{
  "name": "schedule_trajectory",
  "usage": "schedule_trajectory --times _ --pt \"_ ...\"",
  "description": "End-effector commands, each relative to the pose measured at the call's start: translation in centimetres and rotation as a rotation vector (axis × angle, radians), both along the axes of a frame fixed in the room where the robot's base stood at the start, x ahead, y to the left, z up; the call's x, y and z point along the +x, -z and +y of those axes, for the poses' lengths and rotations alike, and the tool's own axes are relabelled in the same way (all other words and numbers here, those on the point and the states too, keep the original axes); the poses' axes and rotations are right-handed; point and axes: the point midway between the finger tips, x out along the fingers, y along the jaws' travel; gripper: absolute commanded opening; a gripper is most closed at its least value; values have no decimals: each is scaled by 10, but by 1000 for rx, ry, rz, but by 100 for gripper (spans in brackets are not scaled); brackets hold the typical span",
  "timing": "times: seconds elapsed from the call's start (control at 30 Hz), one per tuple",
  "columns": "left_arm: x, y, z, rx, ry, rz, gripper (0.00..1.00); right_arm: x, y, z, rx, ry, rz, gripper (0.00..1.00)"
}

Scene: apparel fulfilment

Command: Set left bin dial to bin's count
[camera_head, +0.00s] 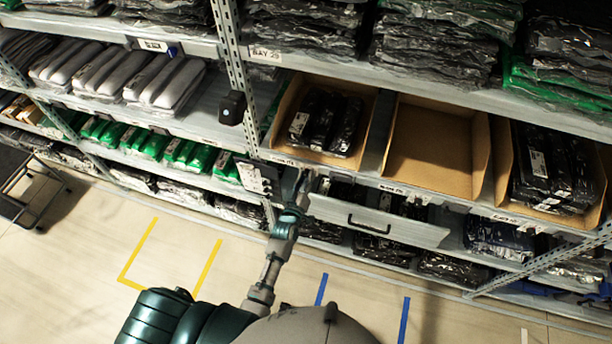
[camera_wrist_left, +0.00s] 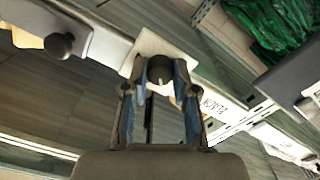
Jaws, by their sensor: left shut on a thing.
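The left bin (camera_head: 347,89) is an open cardboard bin on the middle shelf, holding a few dark bagged garments (camera_head: 325,122); their exact count is hard to tell. My left gripper (camera_head: 303,186) is at the shelf's front edge, below this bin. In the left wrist view its fingers (camera_wrist_left: 160,85) are shut on a small round dial knob (camera_wrist_left: 160,73) in front of a pale square plate (camera_wrist_left: 150,44). The dial's markings cannot be read. In the head view the gripper hides the dial. My right gripper is not in view.
An empty cardboard bin (camera_head: 432,150) and a right bin with dark bagged garments (camera_head: 550,170) stand along the same shelf. A pale panel with a black handle (camera_head: 370,222) hangs below. A shelf post (camera_head: 236,75) rises left of the bins. The floor in front is clear.

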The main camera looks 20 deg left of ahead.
Motion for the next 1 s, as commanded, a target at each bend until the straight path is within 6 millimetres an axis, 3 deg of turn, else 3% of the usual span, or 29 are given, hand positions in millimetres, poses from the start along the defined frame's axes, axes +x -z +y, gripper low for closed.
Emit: schedule_trajectory --times 0.2,0.23,0.33,0.73,1.0 --pt "0 1 0 -1 0 -2 0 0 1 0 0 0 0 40" --pt "0 1 0 -1 0 -2 30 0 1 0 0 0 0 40" --pt "0 1 0 0 -1 -2 53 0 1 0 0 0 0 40" --pt "-8 1 1 1 0 0 53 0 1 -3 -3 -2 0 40" --pt "-64 2 3 2 0 1 53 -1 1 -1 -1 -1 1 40"
